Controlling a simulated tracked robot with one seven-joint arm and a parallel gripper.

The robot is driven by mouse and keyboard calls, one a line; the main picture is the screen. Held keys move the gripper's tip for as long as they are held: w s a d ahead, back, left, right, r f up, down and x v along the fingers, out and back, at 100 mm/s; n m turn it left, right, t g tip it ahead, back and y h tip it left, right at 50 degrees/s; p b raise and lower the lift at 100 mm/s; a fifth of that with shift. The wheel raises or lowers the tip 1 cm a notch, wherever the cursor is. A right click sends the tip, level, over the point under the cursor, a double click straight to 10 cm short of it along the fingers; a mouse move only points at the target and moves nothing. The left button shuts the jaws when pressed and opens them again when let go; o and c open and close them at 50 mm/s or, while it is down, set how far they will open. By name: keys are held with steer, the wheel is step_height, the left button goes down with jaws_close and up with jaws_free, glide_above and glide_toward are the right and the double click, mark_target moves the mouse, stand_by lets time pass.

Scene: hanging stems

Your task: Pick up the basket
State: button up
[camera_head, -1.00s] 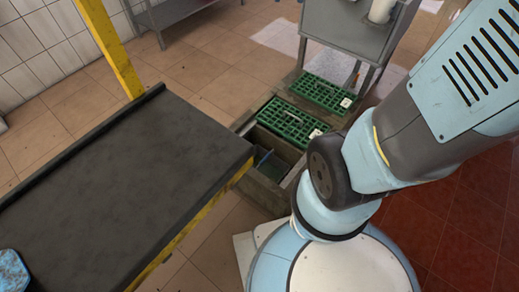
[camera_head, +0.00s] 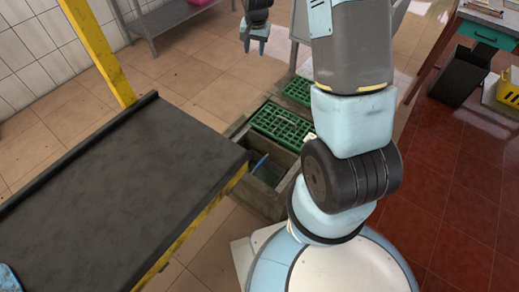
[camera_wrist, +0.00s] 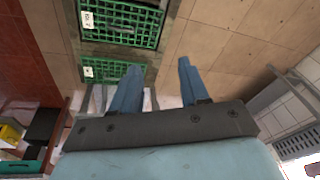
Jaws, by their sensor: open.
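An open floor pit (camera_head: 247,190) holds a dark blue-green item (camera_head: 270,175) with a blue bar (camera_head: 260,163) across it. It may be the basket, but its shape is mostly hidden in shadow. My gripper (camera_head: 255,52) is at the top of the head view, fingers down, spread apart and empty. It is well above the floor and away from the pit. In the wrist view my gripper (camera_wrist: 158,66) also shows two parted blue fingers with nothing between them.
Green grates (camera_head: 281,125) cover the pits behind the open one; they also show in the wrist view (camera_wrist: 121,21). A dark worktable (camera_head: 110,180) with a yellow edge stands at left. A yellow crate (camera_head: 509,90) and a bench (camera_head: 490,30) are at right.

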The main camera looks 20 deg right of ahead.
step_height(320, 180, down, 14)
steer(key=w+m, duration=0.1)
steer(key=w, duration=0.2)
steer(key=m+g, duration=0.3)
steer(key=m, duration=0.1)
glide_above(260, 162)
step_height(260, 162, down, 40)
steer(key=f, duration=0.8)
steer(key=shift+s+d+f, duration=0.1)
steer(key=shift+s+f, duration=0.2)
steer(key=shift+f, duration=0.05)
steer(key=shift+w+a+f, duration=0.1)
steer(key=shift+f, duration=1.3)
steer(key=shift+w+a+f, duration=0.1)
steer(key=shift+f, duration=1.25)
jaws_close()
